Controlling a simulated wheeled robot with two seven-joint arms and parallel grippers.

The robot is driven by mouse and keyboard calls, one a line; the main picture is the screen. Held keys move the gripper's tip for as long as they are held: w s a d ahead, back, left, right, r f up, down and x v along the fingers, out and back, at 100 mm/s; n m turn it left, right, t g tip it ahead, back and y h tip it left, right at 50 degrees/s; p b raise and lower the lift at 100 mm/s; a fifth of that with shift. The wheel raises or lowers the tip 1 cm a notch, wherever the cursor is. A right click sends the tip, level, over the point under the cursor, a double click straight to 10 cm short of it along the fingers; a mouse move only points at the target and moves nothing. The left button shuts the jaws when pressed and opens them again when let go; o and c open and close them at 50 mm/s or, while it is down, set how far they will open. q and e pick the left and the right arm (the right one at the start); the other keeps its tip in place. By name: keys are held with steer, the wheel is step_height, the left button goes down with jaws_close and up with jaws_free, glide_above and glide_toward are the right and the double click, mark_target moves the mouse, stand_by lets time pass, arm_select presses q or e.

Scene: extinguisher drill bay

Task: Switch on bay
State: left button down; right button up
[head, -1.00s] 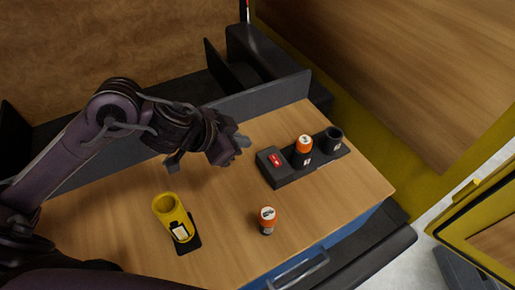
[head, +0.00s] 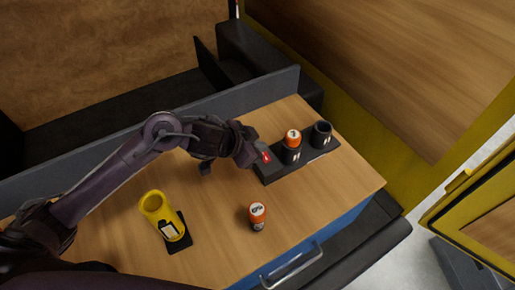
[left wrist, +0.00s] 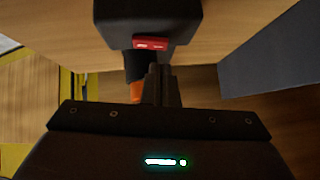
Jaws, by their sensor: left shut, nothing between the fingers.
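The bay is a black base (head: 268,177) on the wooden table, with a red switch (head: 266,157) at its left end and two round dark sockets. The middle socket holds an orange-topped canister (head: 293,138); the right socket (head: 321,135) looks empty. My left gripper (head: 251,152) is shut and empty, right beside the red switch and partly hiding that end of the base. In the left wrist view the shut fingertips (left wrist: 161,70) lie just below the red switch (left wrist: 151,43); I cannot tell whether they touch it. My right gripper is not in view.
A second orange-topped canister (head: 257,216) stands near the table's front. A grey panel (head: 210,103) borders the table's back. The table (head: 330,190) is clear at front right.

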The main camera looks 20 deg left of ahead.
arm_select(q)
steer(key=shift+a+f, duration=0.15)
steer(key=shift+f, duration=0.65)
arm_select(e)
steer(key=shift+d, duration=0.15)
arm_select(q)
steer(key=shift+w+a+f, duration=0.1)
steer(key=shift+a+f, duration=0.05)
steer(key=shift+f, duration=0.1)
steer(key=shift+s+d+p, duration=0.5)
steer(key=shift+s+d, duration=0.1)
steer(key=shift+s, duration=0.05)
steer(key=shift+d+r, duration=0.1)
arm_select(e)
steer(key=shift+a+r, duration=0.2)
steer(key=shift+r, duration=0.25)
